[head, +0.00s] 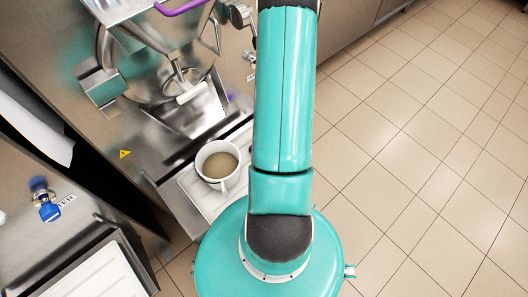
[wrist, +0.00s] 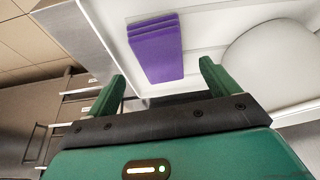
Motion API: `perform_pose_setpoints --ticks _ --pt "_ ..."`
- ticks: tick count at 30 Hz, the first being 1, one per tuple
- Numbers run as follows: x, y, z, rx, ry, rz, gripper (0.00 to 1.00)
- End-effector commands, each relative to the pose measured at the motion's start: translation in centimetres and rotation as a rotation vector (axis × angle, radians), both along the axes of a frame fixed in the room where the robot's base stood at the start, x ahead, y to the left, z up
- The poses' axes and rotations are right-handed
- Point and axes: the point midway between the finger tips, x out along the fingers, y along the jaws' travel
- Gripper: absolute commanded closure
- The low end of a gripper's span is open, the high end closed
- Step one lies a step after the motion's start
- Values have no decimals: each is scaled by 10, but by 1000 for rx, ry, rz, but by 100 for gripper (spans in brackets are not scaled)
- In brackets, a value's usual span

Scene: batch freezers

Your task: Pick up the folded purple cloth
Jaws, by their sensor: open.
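The folded purple cloth (wrist: 156,50) shows in the wrist view, lying flat on a white surface (wrist: 205,38) with a raised edge. It is a layered rectangle. My gripper (wrist: 163,88) is open, its two green fingers spread apart. The cloth appears beyond the fingertips, between their lines and a little left of centre. Nothing is between the fingers. I cannot make out the folded cloth in the head view, where my teal arm covers the middle and my gripper is out of sight.
In the wrist view, a large white rounded object (wrist: 270,65) stands right of the cloth. In the head view, a white cup of brown liquid (head: 217,166) stands on a tray by a steel machine (head: 140,120). A blue knob (head: 48,210) is at left. Tiled floor (head: 430,150) is clear at right.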

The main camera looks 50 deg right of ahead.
Motion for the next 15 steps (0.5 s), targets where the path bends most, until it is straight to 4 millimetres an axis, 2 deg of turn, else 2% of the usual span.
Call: perform_pose_setpoints --ticks 10,15 --pt "18 -1 -38 2 2 2 13" --pt "22 -2 -47 0 1 1 13"
